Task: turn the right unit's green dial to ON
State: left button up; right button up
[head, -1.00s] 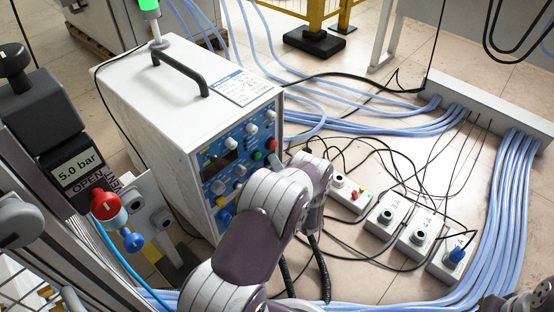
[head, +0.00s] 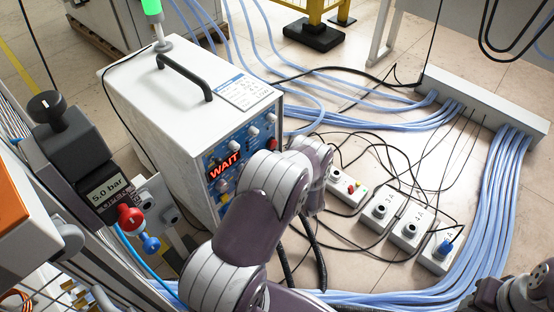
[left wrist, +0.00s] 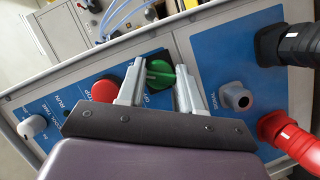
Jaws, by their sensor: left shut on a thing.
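The green dial (left wrist: 160,72) is on a blue panel in the left wrist view, beside a red button (left wrist: 105,89). My left gripper (left wrist: 160,82) has one finger on each side of the dial and is shut on it. The dial's pointing direction is hard to read, and the label beside it is partly covered. In the head view, a white unit (head: 160,90) has a blue front with a lit red WAIT display (head: 223,165). My left arm covers part of that front and hides the dial and fingertips.
Black (left wrist: 290,45) and red (left wrist: 290,138) plugs sit right of the dial in the wrist view. A 5.0 bar gauge (head: 104,187) stands left of the unit. Small socket boxes (head: 410,230), black cables and blue hoses (head: 500,190) lie on the floor to the right.

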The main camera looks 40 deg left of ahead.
pick_arm(q)
jog(key=shift+m+g+p, duration=0.35)
jog(key=shift+m+g, duration=0.15)
jog(key=shift+m, duration=0.5)
jog(key=shift+h, duration=0.3)
jog(key=o, duration=1)
jog(key=shift+o, duration=0.2)
jog(key=p+v, duration=0.5)
jog(key=v, duration=0.7)
jog(key=shift+d+p, duration=0.3)
jog(key=shift+d, duration=0.05)
